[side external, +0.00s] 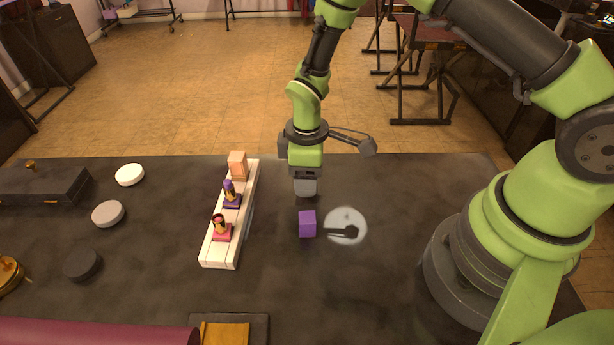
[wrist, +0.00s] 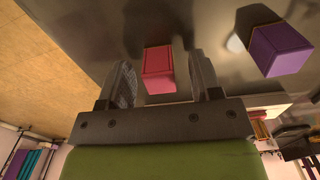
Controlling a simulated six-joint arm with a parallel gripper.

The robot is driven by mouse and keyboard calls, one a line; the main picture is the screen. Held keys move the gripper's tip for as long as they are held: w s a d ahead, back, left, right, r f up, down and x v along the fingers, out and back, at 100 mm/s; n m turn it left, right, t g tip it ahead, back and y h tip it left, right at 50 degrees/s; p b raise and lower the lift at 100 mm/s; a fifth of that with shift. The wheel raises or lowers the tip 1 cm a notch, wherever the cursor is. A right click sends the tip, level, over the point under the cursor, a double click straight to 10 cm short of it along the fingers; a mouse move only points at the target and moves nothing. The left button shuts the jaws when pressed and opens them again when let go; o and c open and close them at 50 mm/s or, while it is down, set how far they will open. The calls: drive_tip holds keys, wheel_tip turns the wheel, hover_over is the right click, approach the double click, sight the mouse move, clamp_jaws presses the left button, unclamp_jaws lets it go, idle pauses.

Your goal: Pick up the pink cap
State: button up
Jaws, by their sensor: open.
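The pink cap (wrist: 158,70) is a small box in the wrist view. It lies between the two fingers of my gripper (wrist: 161,60), with a visible gap to the right finger and a narrower one to the left. My gripper is open and points down at the table in the side view (side external: 306,192). There the pink cap cannot be made out and seems hidden behind my gripper. A purple box (side external: 307,224) stands just in front of my gripper; it also shows in the wrist view (wrist: 279,49), to the right of the pink cap.
A white rack (side external: 219,254) to the left carries a peach box (side external: 238,165) and two brass-coloured pieces on purple and pink bases. A pale disc (side external: 346,221) with a dark shape across it lies right of the purple box. Several round discs lie farther left.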

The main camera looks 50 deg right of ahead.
drive_tip(key=c, duration=1)
drive_tip(key=shift+r, duration=0.1)
drive_tip(key=shift+r, duration=0.2)
drive_tip(key=r, duration=0.9)
drive_tip(key=shift+w+a, duration=0.1)
drive_tip(key=shift+a, duration=0.1)
drive_tip(key=shift+w+a+r+m, duration=0.1)
drive_tip(key=shift+a+r+m, duration=0.55)
drive_tip(key=shift+a+m, duration=2.2)
drive_tip(key=shift+w+a+r+m, duration=0.15)
drive_tip(key=shift+a+r+m, duration=0.5)
drive_tip(key=shift+a+m, duration=2.2)
drive_tip(key=shift+w+a+r+m, duration=0.1)
drive_tip(key=shift+a+r+m, duration=0.55)
drive_tip(key=shift+a+m, duration=2.2)
drive_tip(key=shift+a+n, duration=0.25)
